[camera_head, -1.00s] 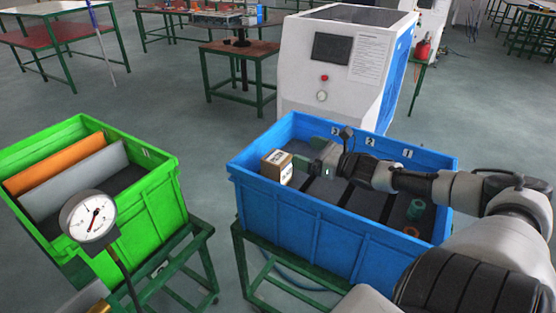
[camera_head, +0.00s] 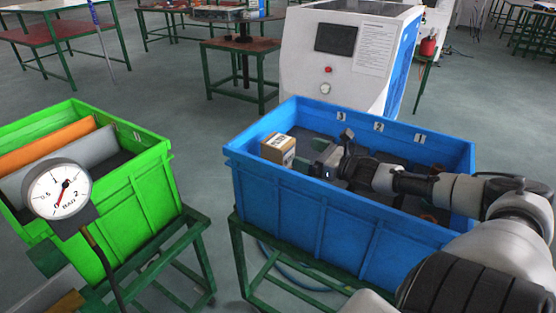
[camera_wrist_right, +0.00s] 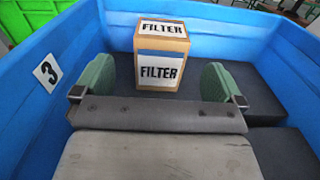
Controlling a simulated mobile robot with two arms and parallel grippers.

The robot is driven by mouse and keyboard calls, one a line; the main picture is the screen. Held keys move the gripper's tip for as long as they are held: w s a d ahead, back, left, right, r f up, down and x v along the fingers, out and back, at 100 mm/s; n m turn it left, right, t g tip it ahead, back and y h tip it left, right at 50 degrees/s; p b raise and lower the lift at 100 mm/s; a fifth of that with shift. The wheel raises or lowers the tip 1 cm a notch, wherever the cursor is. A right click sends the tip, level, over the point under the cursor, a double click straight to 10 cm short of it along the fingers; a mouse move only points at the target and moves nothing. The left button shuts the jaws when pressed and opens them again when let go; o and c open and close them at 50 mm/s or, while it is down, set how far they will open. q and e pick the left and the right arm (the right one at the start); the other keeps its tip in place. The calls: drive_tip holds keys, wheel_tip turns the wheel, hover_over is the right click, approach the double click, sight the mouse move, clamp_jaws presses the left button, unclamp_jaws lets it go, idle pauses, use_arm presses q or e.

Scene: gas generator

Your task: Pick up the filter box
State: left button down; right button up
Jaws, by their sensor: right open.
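The filter box (camera_head: 278,149) is a small brown carton with white labels. It stands upright in the left end of the blue bin (camera_head: 290,208), in the section by number 3. In the right wrist view the filter box (camera_wrist_right: 161,60) shows "FILTER" on its top and front. My right gripper (camera_head: 301,163) reaches into the bin from the right. Its green fingers (camera_wrist_right: 159,82) are spread wide, with the box just ahead between them and a gap on both sides. My left gripper is not in view.
The blue bin's walls surround my right gripper closely. Its other sections are marked 2 and 1. A green bin (camera_head: 140,195) with an orange panel and a grey panel stands at left, behind a pressure gauge (camera_head: 57,188). A white machine (camera_head: 340,60) stands behind the blue bin.

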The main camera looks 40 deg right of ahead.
sight(278, 143)
drive_tip(key=shift+b+x, duration=0.6)
drive_tip(key=shift+x, duration=2.05)
drive_tip(key=shift+f+x, duration=0.1)
drive_tip(key=shift+x, duration=1.2)
drive_tip(key=shift+f+x, duration=0.15)
drive_tip(key=shift+x, duration=1.15)
drive_tip(key=shift+d, duration=0.15)
drive_tip(key=c, duration=0.9)
